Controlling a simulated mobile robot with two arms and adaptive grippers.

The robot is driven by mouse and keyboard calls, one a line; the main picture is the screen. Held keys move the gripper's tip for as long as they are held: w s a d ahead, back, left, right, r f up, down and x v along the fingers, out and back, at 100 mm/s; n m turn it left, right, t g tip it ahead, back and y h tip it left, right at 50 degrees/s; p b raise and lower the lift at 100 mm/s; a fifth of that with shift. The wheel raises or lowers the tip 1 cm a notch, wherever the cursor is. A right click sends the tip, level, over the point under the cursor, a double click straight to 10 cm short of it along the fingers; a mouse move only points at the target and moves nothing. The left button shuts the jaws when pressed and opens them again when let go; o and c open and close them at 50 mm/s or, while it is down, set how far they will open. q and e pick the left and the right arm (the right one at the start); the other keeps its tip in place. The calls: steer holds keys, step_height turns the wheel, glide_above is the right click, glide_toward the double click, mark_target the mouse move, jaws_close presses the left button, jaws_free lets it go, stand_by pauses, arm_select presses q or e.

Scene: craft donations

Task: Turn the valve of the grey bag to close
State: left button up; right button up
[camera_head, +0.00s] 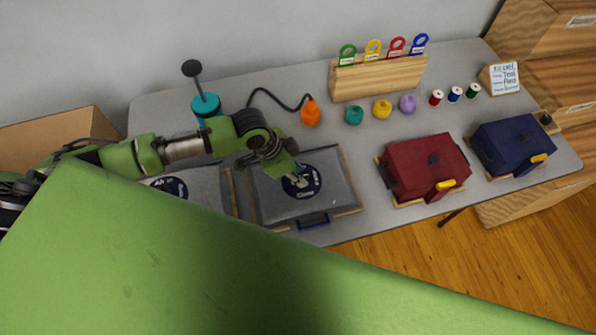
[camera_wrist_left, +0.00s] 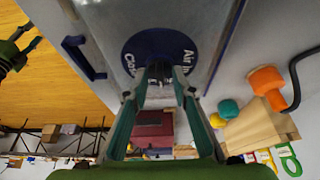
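The grey bag (camera_head: 265,208) lies flat on a wooden-edged board on the table in the head view. Its valve has a round dark blue label (camera_head: 316,176) with white lettering, partly hidden by my left gripper (camera_head: 296,172). The label also shows in the left wrist view (camera_wrist_left: 136,46). There the fingers of my left gripper (camera_wrist_left: 161,88) stand on either side of a dark knob (camera_wrist_left: 159,70) at the valve. I cannot tell whether they press on it. A green and black part, perhaps my right gripper (camera_wrist_left: 18,52), shows at that view's left edge.
A second grey bag (camera_head: 206,181) lies to the left, partly covered by my arm. A red bag (camera_head: 425,160) and a blue bag (camera_head: 505,140) lie to the right. A teal pump (camera_head: 206,106), an orange bulb (camera_head: 311,112) and a wooden rack (camera_head: 375,80) stand behind.

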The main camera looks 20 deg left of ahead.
arm_select(q)
jaws_close()
arm_select(e)
steer(key=shift+d, duration=0.1)
steer(key=shift+d, duration=0.2)
arm_select(q)
steer(key=shift+w+m, duration=0.1)
steer(key=shift+m, duration=0.2)
